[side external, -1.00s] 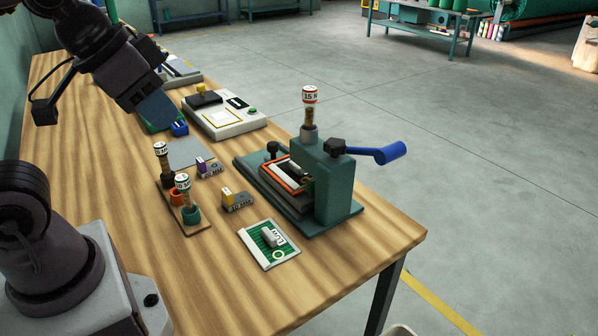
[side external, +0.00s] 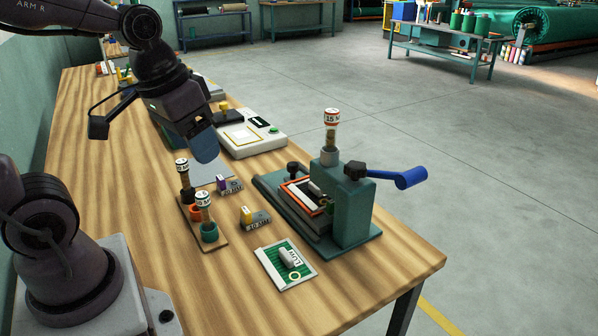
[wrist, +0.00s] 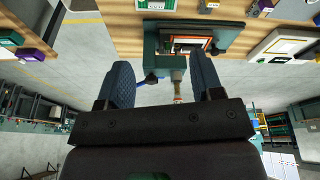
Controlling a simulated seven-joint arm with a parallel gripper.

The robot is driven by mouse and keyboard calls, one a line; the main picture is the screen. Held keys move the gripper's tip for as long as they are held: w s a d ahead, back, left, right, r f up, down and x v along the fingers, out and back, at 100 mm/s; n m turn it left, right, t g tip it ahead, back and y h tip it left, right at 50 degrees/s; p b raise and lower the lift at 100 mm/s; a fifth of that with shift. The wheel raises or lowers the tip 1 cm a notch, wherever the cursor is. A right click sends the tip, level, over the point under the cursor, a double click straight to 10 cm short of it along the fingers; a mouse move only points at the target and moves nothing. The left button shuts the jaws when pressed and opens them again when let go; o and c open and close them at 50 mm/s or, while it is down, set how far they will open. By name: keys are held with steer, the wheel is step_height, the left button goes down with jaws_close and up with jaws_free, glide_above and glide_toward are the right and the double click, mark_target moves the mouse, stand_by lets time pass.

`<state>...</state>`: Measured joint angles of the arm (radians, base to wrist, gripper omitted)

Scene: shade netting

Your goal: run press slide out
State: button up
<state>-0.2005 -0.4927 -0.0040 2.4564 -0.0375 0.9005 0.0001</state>
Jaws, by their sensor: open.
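The teal press (side external: 352,212) stands at the right edge of the wooden table, with a blue lever (side external: 410,178) pointing right. Its slide (side external: 305,205), with an orange-red frame on top, lies on the press base, its inner end at the press body; a black knob (side external: 295,168) is near its back end. A 15-marked cartridge (side external: 331,120) stands upright in the press top. My gripper (side external: 205,148) is above the table, left of and apart from the press. In the wrist view, its blue fingers (wrist: 161,68) are spread and empty, with the press (wrist: 168,50) beyond them.
A stand (side external: 214,242) with two upright marked cartridges is left of the press. Two small marked blocks (side external: 254,217) lie between them. A green card (side external: 286,264) lies in front. A white device (side external: 250,138) stands behind. Bare table is at the front.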

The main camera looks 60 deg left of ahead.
steer(key=w+a+f+n+g+h, duration=0.1)
steer(key=w+a+f+n+h, duration=0.4)
steer(key=w+a+f+n, duration=0.35)
steer(key=n+t+y, duration=0.1)
steer(key=n+t, duration=1)
steer(key=n, duration=1.1)
glide_toward(291, 164)
steer(key=x, duration=1)
steer(key=shift+w+f, duration=0.15)
steer(key=shift+w, duration=0.1)
jaws_close()
steer(key=a, duration=1)
steer(key=shift+w+a, duration=0.15)
steer(key=shift+a, duration=1.05)
